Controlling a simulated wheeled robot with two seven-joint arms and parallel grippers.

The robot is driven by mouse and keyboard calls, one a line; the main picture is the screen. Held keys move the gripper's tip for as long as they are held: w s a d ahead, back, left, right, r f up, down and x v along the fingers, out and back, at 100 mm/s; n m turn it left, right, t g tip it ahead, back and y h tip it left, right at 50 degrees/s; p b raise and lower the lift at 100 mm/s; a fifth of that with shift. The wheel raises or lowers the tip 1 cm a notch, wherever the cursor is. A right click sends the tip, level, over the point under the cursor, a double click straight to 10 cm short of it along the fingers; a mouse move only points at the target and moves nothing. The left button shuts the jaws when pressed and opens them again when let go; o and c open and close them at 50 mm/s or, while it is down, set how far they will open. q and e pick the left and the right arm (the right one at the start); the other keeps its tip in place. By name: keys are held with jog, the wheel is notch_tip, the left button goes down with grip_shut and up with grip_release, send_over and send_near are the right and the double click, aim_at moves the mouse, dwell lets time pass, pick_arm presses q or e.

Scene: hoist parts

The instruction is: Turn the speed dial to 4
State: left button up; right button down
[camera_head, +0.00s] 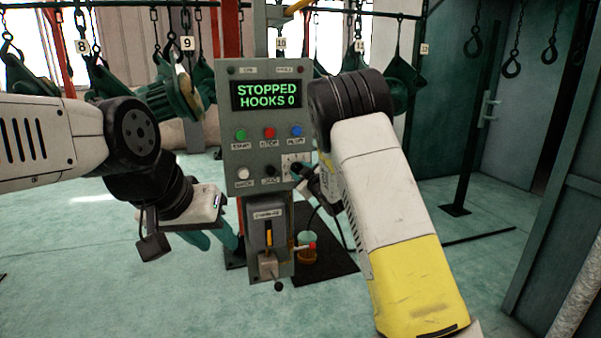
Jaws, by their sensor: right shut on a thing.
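The grey control panel (243,155) stands upright at the centre. Its display (266,94) reads "STOPPED HOOKS 0" in green. The speed dial's pale scale plate (292,160) shows at the panel's lower right; the knob itself is mostly hidden by my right gripper, so its setting cannot be read. My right gripper (304,174) is at the dial, shut on what appears to be its knob, and is partly covered by my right arm. My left gripper (184,226) is open and empty, left of the panel and apart from it.
The panel has green (240,135), red (269,132) and blue (296,131) buttons, with a white knob (243,173) and a black knob (271,171) below. A lever box (266,215) sits beneath. Hooks with green castings (178,105) hang behind. The floor at left is clear.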

jog(key=c, duration=0.9)
grip_release()
jog(key=shift+c, duration=0.2)
jog(key=v, duration=0.7)
jog(key=shift+s, duration=0.4)
jog(key=shift+d+r, duration=0.1)
